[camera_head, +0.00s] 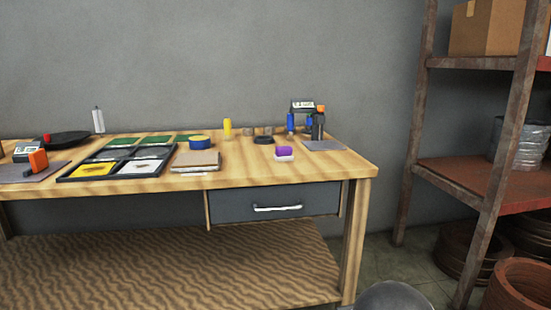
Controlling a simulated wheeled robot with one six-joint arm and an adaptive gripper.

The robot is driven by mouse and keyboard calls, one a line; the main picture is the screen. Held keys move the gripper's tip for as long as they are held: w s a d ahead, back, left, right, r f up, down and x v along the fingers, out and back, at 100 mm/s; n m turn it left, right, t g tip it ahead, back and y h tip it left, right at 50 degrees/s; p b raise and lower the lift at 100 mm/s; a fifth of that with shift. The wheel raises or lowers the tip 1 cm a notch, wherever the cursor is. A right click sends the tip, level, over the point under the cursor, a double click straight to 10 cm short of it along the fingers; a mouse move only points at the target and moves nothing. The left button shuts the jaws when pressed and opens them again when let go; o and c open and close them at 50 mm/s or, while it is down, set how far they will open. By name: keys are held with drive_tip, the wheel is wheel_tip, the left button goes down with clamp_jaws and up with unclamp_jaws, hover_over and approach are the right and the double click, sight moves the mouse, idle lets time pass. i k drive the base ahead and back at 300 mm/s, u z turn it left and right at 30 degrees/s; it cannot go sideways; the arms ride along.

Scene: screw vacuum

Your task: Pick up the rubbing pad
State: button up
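A small block with a purple top and white base (284,153) lies on the workbench (350,165), toward its right end and near the front edge. It looks like the rubbing pad, but it is small and I cannot be certain. Nothing covers it. My gripper is not in view. A smooth grey rounded shape shows at the bottom edge; I cannot tell whether it is part of my arm.
A dark ring (264,140) and a grey plate (324,145) lie near the block. Dark bottle (318,127), yellow bottle (227,128), brown pad stack (195,160) and divided tray (68,176) are also on the bench. A drawer (240,205) is shut below. A rusty shelf (480,64) stands right.

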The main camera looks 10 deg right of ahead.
sight(284, 153)
drive_tip(key=u, duration=0.5)
drive_tip(key=k, duration=1.2)
drive_tip(key=u, duration=0.6)
drive_tip(key=i, duration=1.45)
drive_tip(key=z, duration=0.95)
drive_tip(key=i, duration=1.1)
drive_tip(key=z, duration=1.45)
drive_tip(key=i, duration=0.15)
drive_tip(key=u, duration=0.15)
